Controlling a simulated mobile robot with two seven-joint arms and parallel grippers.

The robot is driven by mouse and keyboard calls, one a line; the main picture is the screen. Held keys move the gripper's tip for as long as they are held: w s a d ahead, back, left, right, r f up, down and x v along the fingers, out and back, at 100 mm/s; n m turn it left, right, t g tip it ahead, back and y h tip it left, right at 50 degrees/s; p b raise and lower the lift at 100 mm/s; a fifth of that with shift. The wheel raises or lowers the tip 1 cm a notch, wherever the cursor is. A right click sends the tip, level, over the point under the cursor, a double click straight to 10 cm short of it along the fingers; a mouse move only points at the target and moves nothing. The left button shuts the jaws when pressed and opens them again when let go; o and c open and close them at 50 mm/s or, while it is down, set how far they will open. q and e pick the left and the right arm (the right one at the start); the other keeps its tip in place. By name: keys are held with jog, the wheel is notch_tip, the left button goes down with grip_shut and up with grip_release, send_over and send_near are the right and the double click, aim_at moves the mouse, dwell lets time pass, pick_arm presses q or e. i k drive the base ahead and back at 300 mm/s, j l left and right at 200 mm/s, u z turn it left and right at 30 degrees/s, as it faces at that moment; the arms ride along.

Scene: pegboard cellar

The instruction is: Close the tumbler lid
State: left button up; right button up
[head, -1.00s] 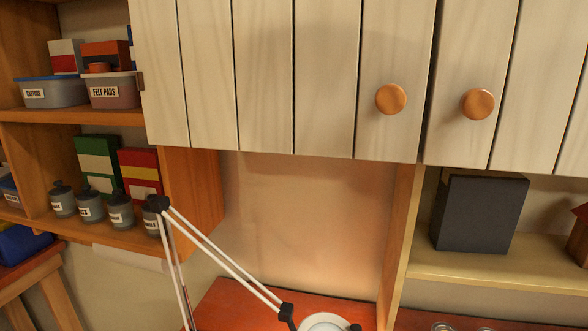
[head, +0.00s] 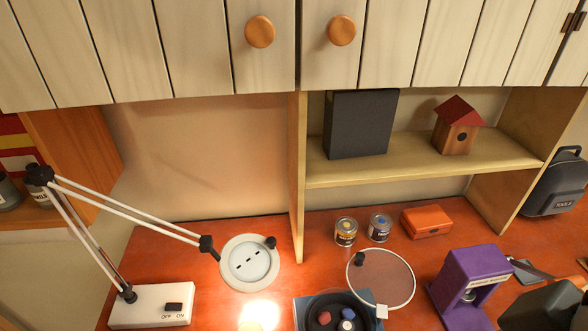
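The tumbler appears to be the black round drum (head: 312,318) at the bottom edge, on a blue-grey base (head: 301,309), and its lower part is cut off by the frame. Red, blue and dark pieces lie inside its open top. A round see-through lid (head: 385,280) with a pale rim and a dark knob (head: 359,258) stands open behind and to the right of the drum. A small white block (head: 381,312) sits where the lid and drum meet. Neither of my grippers is in view.
A desk lamp (head: 249,262) with a white base (head: 150,304) stands left. A cabinet (head: 200,48) and a shelf (head: 425,166) with a birdhouse (head: 457,127) hang above the red-brown bench (head: 190,235).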

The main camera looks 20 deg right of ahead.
aim_at(381, 310)
jog(key=z, duration=1.25)
